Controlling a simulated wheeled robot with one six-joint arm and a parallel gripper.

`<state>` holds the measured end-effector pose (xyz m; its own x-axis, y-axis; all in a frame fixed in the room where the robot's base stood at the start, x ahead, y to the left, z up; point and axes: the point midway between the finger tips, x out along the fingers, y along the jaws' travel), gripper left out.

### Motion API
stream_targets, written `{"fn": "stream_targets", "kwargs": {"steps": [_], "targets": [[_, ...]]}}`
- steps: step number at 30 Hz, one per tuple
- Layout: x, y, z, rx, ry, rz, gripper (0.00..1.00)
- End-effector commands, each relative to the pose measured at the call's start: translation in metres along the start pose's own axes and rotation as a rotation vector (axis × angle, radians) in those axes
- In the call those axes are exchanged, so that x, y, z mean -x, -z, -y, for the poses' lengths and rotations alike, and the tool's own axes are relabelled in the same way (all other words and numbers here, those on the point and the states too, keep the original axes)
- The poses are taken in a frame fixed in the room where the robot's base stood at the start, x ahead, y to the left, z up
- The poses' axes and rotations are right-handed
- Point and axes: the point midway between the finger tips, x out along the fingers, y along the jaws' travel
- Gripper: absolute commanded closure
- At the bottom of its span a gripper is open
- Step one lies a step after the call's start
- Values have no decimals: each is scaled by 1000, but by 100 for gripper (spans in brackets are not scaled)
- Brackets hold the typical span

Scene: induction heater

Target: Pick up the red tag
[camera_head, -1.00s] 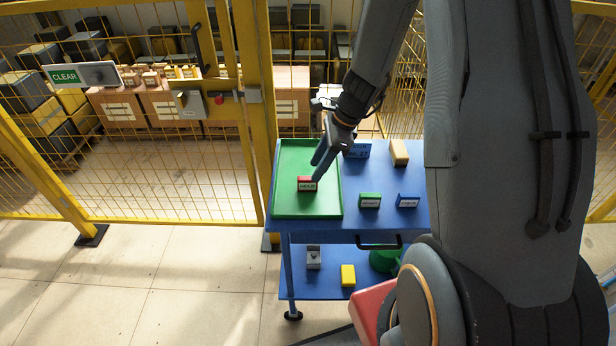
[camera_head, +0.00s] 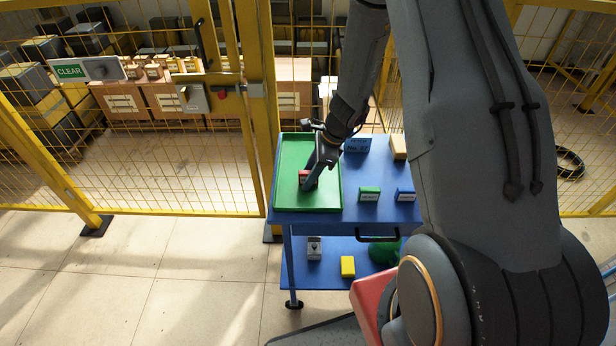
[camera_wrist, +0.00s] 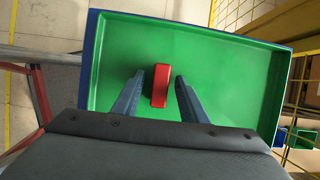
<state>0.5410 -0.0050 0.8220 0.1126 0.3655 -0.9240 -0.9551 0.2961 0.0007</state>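The red tag (camera_wrist: 160,85) lies in the green tray (camera_wrist: 110,55) and shows as an upright red block in the wrist view. My gripper (camera_wrist: 161,78) is open, with one finger on each side of the tag and a gap on both sides. In the head view the tag (camera_head: 304,174) is partly hidden behind my gripper (camera_head: 309,183), which reaches down into the tray (camera_head: 325,198). Whether the fingertips reach the tray floor is hard to tell.
The tray sits on the left of a blue cart (camera_head: 385,216). A yellow mesh fence (camera_head: 263,120) is behind.

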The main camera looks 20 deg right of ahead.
Motion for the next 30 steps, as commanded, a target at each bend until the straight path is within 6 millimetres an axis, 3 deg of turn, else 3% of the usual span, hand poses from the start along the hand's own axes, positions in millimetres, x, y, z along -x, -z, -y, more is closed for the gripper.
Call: {"fn": "stream_targets", "kwargs": {"steps": [5,12,23,30], "targets": [[0,0,0,0,0,0,63],[0,0,0,1,0,0,100],[3,-2,1,1,1,0,100],[23,-10,2,4,4,1,100]]}}
